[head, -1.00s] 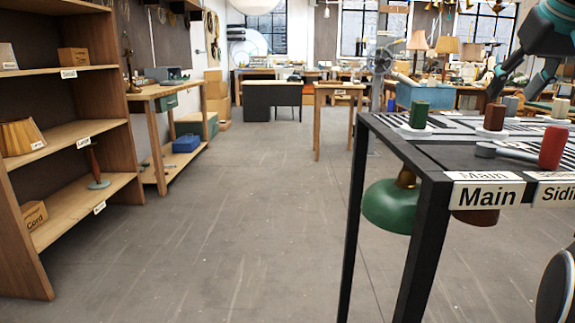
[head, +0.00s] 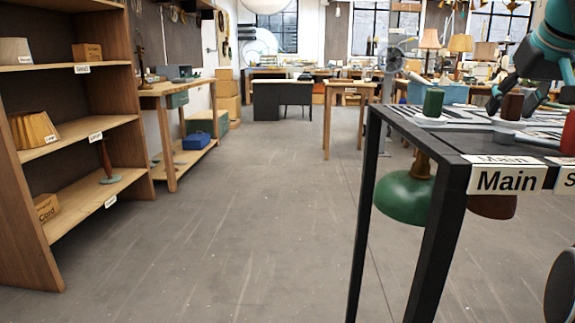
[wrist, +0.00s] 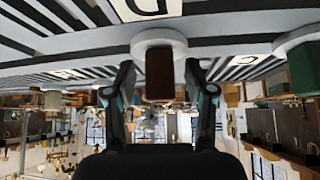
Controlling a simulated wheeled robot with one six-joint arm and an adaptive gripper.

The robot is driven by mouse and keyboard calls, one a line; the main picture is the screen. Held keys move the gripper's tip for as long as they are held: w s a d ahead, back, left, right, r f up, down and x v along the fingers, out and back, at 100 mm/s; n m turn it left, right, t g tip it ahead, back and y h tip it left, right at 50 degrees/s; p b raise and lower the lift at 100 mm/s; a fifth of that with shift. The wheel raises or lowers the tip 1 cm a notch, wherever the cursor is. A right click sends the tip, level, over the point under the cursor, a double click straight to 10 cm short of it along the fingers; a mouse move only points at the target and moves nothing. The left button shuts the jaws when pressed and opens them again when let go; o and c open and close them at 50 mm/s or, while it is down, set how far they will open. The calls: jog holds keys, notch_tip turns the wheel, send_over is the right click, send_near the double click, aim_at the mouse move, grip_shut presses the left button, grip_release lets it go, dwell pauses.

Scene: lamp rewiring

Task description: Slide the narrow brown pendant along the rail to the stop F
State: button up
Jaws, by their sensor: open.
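The brown knob (head: 512,104) stands upright on a round pale base on top of the black Main table. A brown pendant shade (head: 492,207) hangs below the tabletop, partly hidden by the table's frame and label. In the wrist view the brown knob (wrist: 160,78) is between the fingers of my gripper (wrist: 160,70). The fingers are open, one on each side, with a visible gap to the knob. In the head view my gripper (head: 511,97) is at the knob from behind. I cannot make out stop F.
A green knob (head: 433,102) stands left of the brown one, with its green shade (head: 404,195) hanging below. A red knob (head: 568,132) is to the right. A letter D plate (wrist: 147,8) and a C plate (wrist: 243,62) show. The floor (head: 250,215) left of the table is clear.

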grip_shut()
jog(key=shift+w, duration=0.15)
dwell(0.4)
